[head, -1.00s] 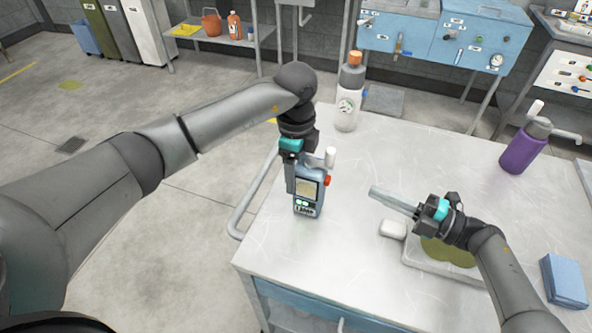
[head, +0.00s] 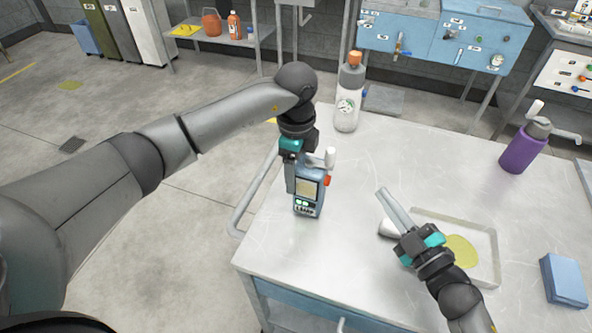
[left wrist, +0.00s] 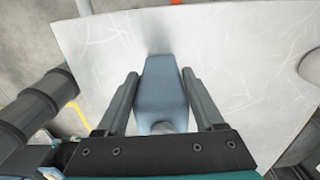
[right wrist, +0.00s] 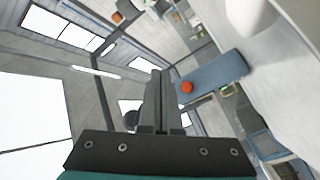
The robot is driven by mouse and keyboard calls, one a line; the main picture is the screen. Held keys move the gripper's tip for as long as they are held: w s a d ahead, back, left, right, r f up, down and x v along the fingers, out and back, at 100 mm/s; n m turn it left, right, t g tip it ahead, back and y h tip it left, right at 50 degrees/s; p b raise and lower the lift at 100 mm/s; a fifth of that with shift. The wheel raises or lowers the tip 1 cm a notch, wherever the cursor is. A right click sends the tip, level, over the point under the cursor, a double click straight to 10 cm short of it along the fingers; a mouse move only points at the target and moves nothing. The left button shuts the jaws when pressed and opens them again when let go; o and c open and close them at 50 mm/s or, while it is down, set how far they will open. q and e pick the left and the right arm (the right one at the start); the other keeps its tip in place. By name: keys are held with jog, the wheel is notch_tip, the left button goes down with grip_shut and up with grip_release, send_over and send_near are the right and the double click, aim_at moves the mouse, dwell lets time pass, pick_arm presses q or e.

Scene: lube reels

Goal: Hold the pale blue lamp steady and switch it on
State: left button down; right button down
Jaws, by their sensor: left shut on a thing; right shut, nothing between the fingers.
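The pale blue lamp (head: 309,199) stands upright near the left edge of the table, with a pale front panel and small green lights below it. A red-orange button (head: 327,181) sticks out on its right side; it also shows in the right wrist view (right wrist: 187,87). My left gripper (head: 295,182) comes from above and is shut on the lamp, which lies between its fingers in the left wrist view (left wrist: 162,85). My right gripper (head: 383,194) is shut and empty, to the right of the lamp and apart from it, its fingers pointing up and left.
A tray (head: 488,240) with a yellow-green patch lies by my right gripper, and a white object (head: 386,229) is partly hidden by that gripper. The table between lamp and right gripper is clear.

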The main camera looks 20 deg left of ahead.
jog(key=a, duration=0.8)
jog(key=shift+a, duration=0.15)
jog(key=shift+a, duration=0.1)
dwell(1.8)
jog(key=shift+a, duration=0.35)
jog(key=shift+a, duration=0.2)
dwell(0.4)
jog(key=shift+d, duration=0.65)
pick_arm(q)
grip_release()
pick_arm(e)
jog(key=d, duration=0.6)
dwell(0.5)
